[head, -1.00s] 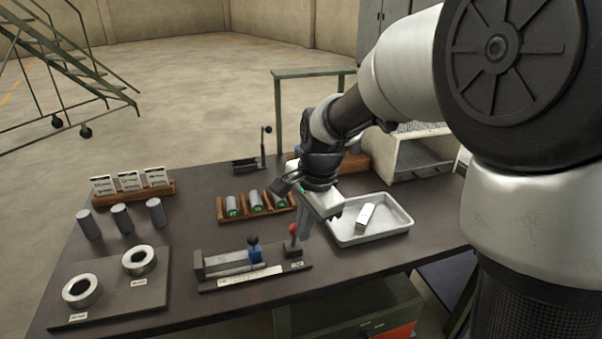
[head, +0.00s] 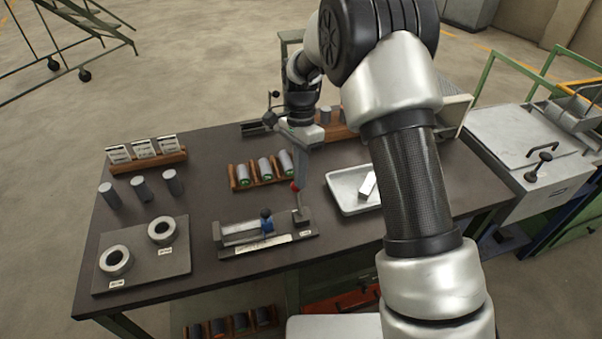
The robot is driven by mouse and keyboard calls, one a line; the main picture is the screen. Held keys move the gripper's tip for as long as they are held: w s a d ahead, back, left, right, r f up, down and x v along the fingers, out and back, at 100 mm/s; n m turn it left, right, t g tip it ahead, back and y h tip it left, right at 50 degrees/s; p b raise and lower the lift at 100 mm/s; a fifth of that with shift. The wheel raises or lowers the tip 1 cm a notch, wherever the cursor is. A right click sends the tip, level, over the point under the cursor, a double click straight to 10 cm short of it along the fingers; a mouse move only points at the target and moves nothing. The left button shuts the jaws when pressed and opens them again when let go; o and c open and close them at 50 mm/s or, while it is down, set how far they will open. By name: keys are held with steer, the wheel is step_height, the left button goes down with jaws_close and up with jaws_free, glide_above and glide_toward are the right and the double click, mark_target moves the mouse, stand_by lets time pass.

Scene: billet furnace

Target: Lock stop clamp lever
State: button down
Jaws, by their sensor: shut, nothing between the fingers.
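The stop fixture (head: 228,245) lies along the front of the dark bench, with a rail and a pale scale strip. A blue block with a dark knob (head: 266,219) sits on its rail. At its right end stands a lever with a red knob (head: 295,187), roughly upright. I cannot tell which of the two is the stop clamp lever. My gripper (head: 301,181) points down, shut and empty, close beside the red knob at its upper right. Whether it touches the knob cannot be told. The lever's shaft is partly hard to see.
A rack of green-ended cylinders (head: 240,184) stands behind the fixture. A metal tray (head: 342,202) with a pale block is to the right. A plate with two rings (head: 180,255) and several grey cylinders (head: 140,189) are left. The bench between plate and fixture is clear.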

steer(key=shift+w+a, duration=0.1)
steer(key=shift+w, duration=0.45)
steer(key=shift+s+r+p, duration=0.1)
steer(key=shift+r+p, duration=0.25)
steer(key=p+v, duration=0.1)
steer(key=v, duration=1)
steer(key=shift+d, duration=0.4)
steer(key=shift+f, duration=0.1)
